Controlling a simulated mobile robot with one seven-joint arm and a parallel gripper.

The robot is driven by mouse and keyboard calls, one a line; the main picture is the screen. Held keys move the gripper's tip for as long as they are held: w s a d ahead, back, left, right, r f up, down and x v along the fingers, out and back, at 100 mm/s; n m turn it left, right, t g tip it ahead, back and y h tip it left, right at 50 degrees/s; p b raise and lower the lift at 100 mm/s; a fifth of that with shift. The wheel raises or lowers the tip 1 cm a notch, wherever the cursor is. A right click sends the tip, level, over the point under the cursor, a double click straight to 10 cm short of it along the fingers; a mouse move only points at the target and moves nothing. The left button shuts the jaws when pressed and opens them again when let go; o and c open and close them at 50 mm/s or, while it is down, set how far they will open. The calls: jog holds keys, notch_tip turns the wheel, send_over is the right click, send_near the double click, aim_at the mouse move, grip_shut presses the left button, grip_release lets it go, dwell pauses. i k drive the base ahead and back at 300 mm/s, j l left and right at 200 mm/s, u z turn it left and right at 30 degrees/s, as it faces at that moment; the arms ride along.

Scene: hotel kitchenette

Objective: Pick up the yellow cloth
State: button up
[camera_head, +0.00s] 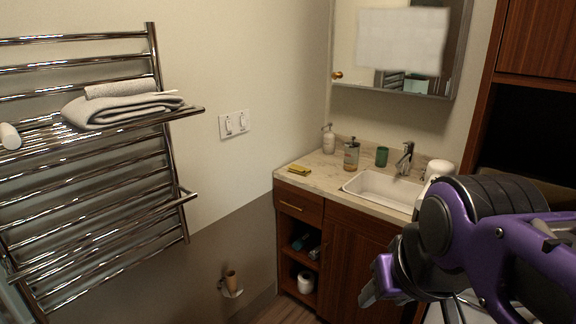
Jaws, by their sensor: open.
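The yellow cloth (299,170) is a small folded piece lying flat on the left part of the marble-look counter (325,175), near its front left edge. My gripper (371,291) is at the end of my purple and black arm at the lower right. It is open, in front of the cabinet, nearer to the camera than the counter and to the lower right of the cloth. Nothing shows between its fingers, though they are only partly visible. The gripper is apart from the cloth.
A chrome towel rack (165,120) juts out at left. My arm hides the counter's right end.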

aim_at(302, 171)
jog(key=i+j+z, duration=0.2)
jog(key=i, duration=0.2)
jog(key=i+j+z, duration=0.15)
jog(key=i+j, duration=0.25)
